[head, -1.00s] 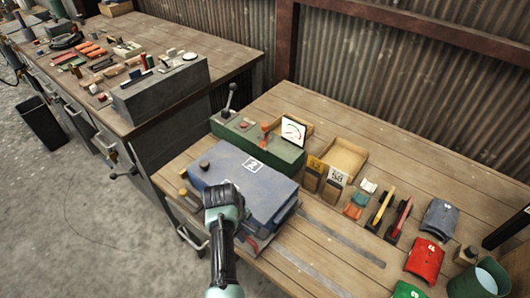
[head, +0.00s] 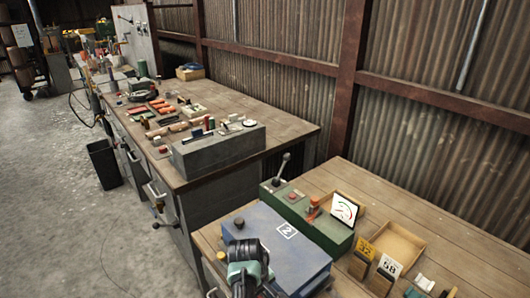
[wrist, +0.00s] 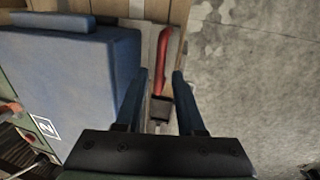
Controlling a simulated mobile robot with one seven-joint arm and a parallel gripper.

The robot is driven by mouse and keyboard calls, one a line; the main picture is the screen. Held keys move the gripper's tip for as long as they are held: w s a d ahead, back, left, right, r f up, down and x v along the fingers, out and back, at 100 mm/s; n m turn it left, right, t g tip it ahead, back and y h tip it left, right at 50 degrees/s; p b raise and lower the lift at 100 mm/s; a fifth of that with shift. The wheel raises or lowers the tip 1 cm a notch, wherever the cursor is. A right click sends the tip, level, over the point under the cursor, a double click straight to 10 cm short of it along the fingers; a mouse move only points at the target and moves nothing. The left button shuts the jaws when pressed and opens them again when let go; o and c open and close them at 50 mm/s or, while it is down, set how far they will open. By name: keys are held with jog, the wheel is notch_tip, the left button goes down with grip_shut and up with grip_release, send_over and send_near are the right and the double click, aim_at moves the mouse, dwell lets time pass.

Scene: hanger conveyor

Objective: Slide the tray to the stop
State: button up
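My gripper (wrist: 159,76) is open, its two fingers apart in the wrist view. A red bar (wrist: 163,48) with a dark block (wrist: 160,108) at its near end lies below, in line with the gap between the fingers. I cannot tell whether the fingers touch it. A big blue box marked 2 (wrist: 65,85) is just left of the fingers. The blue box (head: 285,245) also shows in the head view, behind my wrist (head: 248,265), which hides the fingertips there. I cannot tell which part is the tray, and no stop is clearly seen.
A green control box (head: 325,233) with a lever and gauge stands behind the blue box. A shallow wooden box (head: 421,263) and number cards (head: 390,265) are to the right. A cluttered workbench (head: 290,125) stands behind at left. Open floor (head: 60,220) lies left.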

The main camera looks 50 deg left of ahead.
jog(key=shift+o, duration=0.2)
jog(key=shift+d, duration=0.15)
notch_tip(320, 180, up, 13)
jog(key=s, duration=0.2)
jog(key=shift+s+f+p, duration=0.15)
jog(key=shift+s+p, duration=0.1)
jog(key=shift+p, duration=0.1)
dwell(0.4)
jog(key=w+d+r+m+t+y, duration=0.3)
jog(key=w+r+m+t+y, duration=0.25)
jog(key=w+r, duration=0.95)
jog(key=w+d+r+m+t, duration=0.15)
jog(key=d+r+t, duration=0.3)
jog(key=r, duration=0.45)
jog(key=w+d+r+m+t, duration=0.1)
jog(key=d+r+m+t, duration=0.15)
jog(key=d+r, duration=0.45)
jog(key=s+d+r+m+t, duration=0.25)
jog(key=d+r, duration=0.25)
jog(key=r, duration=0.3)
jog(key=s+d+r+m+t, duration=0.2)
jog(key=d+r+t, duration=0.25)
jog(key=r, duration=0.35)
jog(key=s+d+r+m+t+h, duration=0.4)
jog(key=s+d+r+t+h, duration=0.1)
jog(key=s+d+r, duration=0.5)
jog(key=shift+s+d+t, duration=0.2)
jog(key=shift+s+t, duration=0.15)
jog(key=shift+s, duration=0.4)
